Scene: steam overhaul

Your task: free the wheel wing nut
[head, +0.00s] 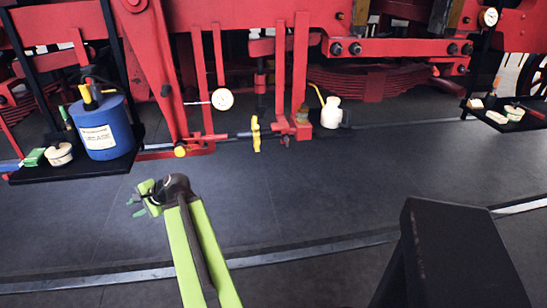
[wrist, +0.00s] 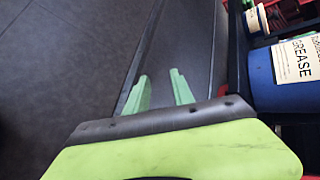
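A yellow two-winged piece (head: 256,134), which looks like the wing nut, sits upright on a dark horizontal rod (head: 232,135) low on the red frame. My gripper (head: 137,198) is in front of the frame, lower and to the left of the yellow piece, and well apart from it. In the wrist view, the two pale green fingers (wrist: 160,88) stand apart with only dark floor between them, so it is open and empty. The yellow piece is not in the wrist view.
A black shelf (head: 28,176) at the left carries a blue grease tin (head: 98,128) and small tubs; the tin shows at the wrist view's right (wrist: 288,65). A white oil can (head: 331,114) stands right of the yellow piece. Another shelf (head: 512,125) hangs far right. The floor ahead is clear.

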